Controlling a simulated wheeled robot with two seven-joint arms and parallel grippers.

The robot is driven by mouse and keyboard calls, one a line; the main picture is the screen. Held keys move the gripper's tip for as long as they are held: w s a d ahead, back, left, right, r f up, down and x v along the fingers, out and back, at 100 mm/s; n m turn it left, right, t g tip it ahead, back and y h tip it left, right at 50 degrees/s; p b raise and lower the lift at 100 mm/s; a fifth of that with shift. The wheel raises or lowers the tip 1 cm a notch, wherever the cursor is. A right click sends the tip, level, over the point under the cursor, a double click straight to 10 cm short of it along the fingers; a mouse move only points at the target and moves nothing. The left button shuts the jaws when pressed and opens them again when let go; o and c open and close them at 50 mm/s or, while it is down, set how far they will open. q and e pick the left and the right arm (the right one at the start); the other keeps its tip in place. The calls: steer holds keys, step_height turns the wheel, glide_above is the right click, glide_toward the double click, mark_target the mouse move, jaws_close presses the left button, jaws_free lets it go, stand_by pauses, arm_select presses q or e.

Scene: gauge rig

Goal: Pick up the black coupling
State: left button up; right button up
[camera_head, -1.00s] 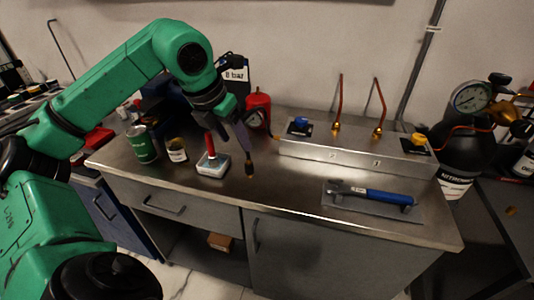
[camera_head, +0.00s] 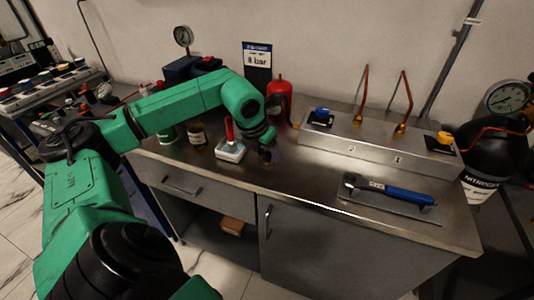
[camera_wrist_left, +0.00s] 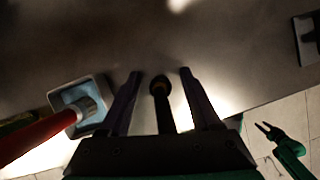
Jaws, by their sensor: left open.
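My left gripper (camera_head: 268,154) is low over the steel bench, right of the white tray with the red-handled tool. In the left wrist view its two fingers (camera_wrist_left: 160,82) are apart. A black coupling (camera_wrist_left: 160,88) with a round end lies between them in that picture, with a visible gap to each finger. I cannot tell its height relative to the fingertips. In the head view the arm and gripper hide the coupling. My right gripper (camera_wrist_left: 267,131) shows small over the floor in the left wrist view, its fingers apart.
The white tray (camera_head: 231,153) with a red handle (camera_head: 229,128) is close left of the gripper. A brown jar (camera_head: 197,134) stands further left. A metal manifold (camera_head: 380,145) and a blue-handled wrench (camera_head: 400,194) are to the right. A red bottle (camera_head: 279,98) stands behind.

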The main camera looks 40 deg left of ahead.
arm_select(q)
steer(key=shift+r, duration=0.1)
jaws_close()
steer(key=shift+r, duration=0.1)
